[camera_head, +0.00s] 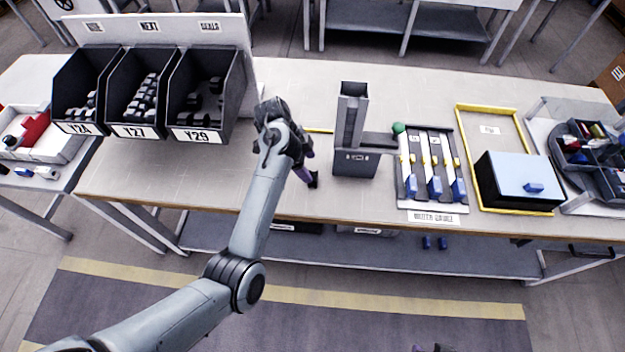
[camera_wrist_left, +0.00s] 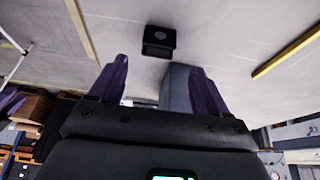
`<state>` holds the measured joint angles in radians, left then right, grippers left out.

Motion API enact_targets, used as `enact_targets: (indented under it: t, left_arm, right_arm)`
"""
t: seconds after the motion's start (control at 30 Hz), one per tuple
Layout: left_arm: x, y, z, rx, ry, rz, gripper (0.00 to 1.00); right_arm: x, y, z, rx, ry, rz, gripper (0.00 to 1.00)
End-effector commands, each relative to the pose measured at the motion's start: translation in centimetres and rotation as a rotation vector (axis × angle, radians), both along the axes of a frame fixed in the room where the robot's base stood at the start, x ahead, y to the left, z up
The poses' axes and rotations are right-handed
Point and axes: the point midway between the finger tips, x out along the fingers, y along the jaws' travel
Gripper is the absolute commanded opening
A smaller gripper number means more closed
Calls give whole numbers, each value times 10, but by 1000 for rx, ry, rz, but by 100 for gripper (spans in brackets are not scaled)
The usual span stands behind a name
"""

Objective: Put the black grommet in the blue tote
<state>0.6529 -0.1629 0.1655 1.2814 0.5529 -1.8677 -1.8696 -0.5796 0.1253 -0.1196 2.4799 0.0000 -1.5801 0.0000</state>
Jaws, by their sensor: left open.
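My left gripper (camera_head: 309,170) is open, low over the middle of the bench, with its purple fingers pointing down. A small black piece (camera_head: 313,181), which looks like the black grommet, is by the fingertips. I cannot make out a blue tote for certain; a black box with a pale blue lid (camera_head: 518,170) stands at the right. Only a dark and purple bit of my right gripper shows at the bottom edge.
A grey upright fixture (camera_head: 356,163) stands right of my left gripper. Three black bins (camera_head: 208,134) of dark parts stand at the left. A rack with blue-handled tools (camera_head: 434,200) and a yellow-edged area (camera_head: 483,108) lie to the right.

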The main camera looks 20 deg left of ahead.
Motion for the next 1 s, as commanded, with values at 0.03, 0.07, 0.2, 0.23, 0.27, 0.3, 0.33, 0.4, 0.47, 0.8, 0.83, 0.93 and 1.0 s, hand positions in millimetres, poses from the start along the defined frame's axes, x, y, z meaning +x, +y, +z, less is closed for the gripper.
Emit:
enact_targets:
  t: [0.03,0.07,0.2,0.23,0.27,0.3,0.33,0.4,0.47,0.8,0.83,0.93,1.0]
  left_arm:
    - [0,-2,-5,-1,1,1,77]
    - [0,-3,-7,-1,2,0,77]
    - [1,-5,-13,1,0,0,77]
    - [1,-5,-14,1,0,0,77]
    - [0,-6,-17,1,1,1,77]
    - [0,-7,-21,1,2,1,77]
    - [0,-8,-24,0,2,0,77]
    - [-1,-10,-34,0,3,1,77]
    - [-1,-12,-42,1,2,1,77]
    - [1,-20,-61,1,0,1,77]
    - [1,-21,-60,1,0,1,77]
    - [1,-20,-60,1,0,1,77]
    - [1,-20,-60,1,0,1,70]
  right_arm:
    - [0,-1,-2,-2,0,1,43]
    - [0,-1,-2,-4,-1,2,43]
    - [0,-1,-3,-3,-1,1,43]
    - [0,-1,-4,-3,-1,1,43]
    - [0,-1,-5,-2,0,1,43]
    - [0,-1,-6,-2,0,0,43]
    - [0,0,-7,-1,0,1,43]
    - [0,0,-11,0,-1,-1,43]
    - [0,0,-13,2,-1,-2,43]
    - [0,2,-18,9,-1,-5,43]
    - [0,2,-18,9,-1,-5,43]
    - [0,2,-18,9,-1,-5,43]
    - [0,2,-18,9,-1,-5,43]
